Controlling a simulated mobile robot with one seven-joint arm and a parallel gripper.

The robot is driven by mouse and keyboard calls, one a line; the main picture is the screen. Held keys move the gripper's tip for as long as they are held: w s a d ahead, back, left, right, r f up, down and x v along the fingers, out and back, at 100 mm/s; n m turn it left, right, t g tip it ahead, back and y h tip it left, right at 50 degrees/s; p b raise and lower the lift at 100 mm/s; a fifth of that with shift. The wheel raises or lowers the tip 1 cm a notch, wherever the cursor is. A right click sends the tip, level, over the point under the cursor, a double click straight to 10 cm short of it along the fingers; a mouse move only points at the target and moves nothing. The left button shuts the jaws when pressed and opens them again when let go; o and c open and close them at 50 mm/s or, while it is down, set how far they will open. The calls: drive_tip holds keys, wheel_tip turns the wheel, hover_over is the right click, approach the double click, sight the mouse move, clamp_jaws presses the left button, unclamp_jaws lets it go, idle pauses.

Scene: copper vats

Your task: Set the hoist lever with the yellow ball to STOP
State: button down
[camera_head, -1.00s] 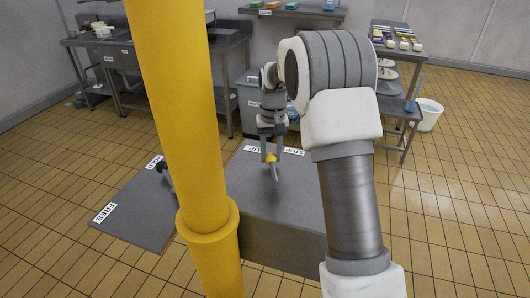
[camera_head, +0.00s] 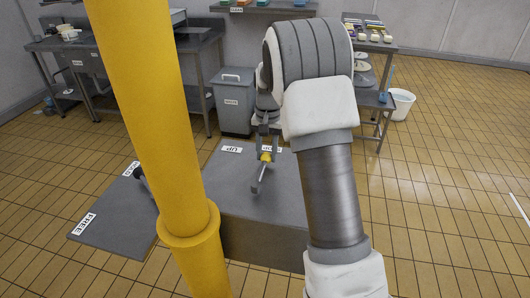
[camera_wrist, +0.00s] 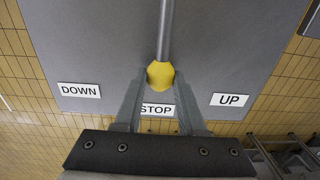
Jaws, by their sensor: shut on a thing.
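The hoist lever is a grey rod (camera_head: 259,180) with a yellow ball (camera_head: 266,157) on its end, mounted on a grey panel (camera_head: 222,188). My gripper (camera_wrist: 160,84) is shut on the yellow ball (camera_wrist: 160,74), with one finger on each side. In the wrist view the rod (camera_wrist: 166,30) points straight at the STOP label (camera_wrist: 157,110), which the fingers partly cover. The DOWN label (camera_wrist: 79,90) is to the left and the UP label (camera_wrist: 230,100) to the right. In the head view my gripper (camera_head: 266,150) covers most of the STOP label.
A thick yellow post (camera_head: 160,130) stands close in front, left of my arm. A second grey panel (camera_head: 110,225) with a FREE label and a dark lever (camera_head: 140,176) lies left. A grey bin (camera_head: 236,105) stands behind. Tiled floor (camera_head: 450,190) is open at right.

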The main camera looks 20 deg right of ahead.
drive_tip(key=c, duration=0.5)
unclamp_jaws()
wheel_tip(320, 180, up, 18)
drive_tip(key=p, duration=0.1)
drive_tip(key=shift+d+f+p, duration=0.15)
drive_tip(key=shift+f+p, duration=0.1)
drive_tip(key=shift+p, duration=0.05)
drive_tip(key=shift+s, duration=0.1)
